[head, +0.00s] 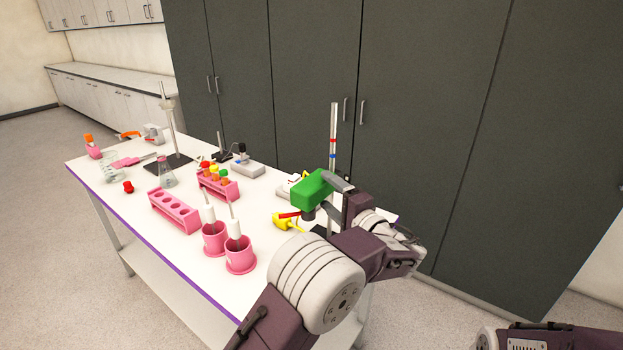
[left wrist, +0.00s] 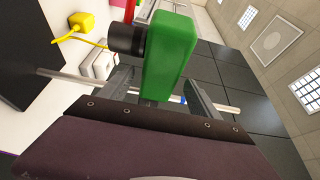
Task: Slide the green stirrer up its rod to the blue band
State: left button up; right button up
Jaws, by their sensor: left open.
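The green stirrer (head: 312,188) sits on an upright metal rod (head: 333,122), below the blue band (head: 333,156). A red band (head: 333,139) is higher on the rod. My left gripper (head: 331,197) is open at the stirrer. In the left wrist view the green stirrer (left wrist: 172,55) stands between the two spread fingers of my left gripper (left wrist: 158,92), with its black part to the left. The rod (left wrist: 232,109) crosses behind the fingers, and a bit of the blue band (left wrist: 184,99) shows by the right finger. Whether the fingers touch the stirrer cannot be told.
A yellow object (head: 287,221) lies low beside the rod. Two pink cups (head: 240,262) with white-handled tools, a pink rack (head: 174,211) and a rack of tubes (head: 217,188) stand to the left on the white table (head: 190,256). Dark cabinets (head: 420,130) rise behind.

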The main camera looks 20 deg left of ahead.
aim_at(313, 181)
pick_arm(q)
jog(key=p+x, duration=0.1)
jog(key=x, duration=0.6)
jog(key=shift+w+a+p, duration=0.2)
jog(key=shift+a+p, duration=0.1)
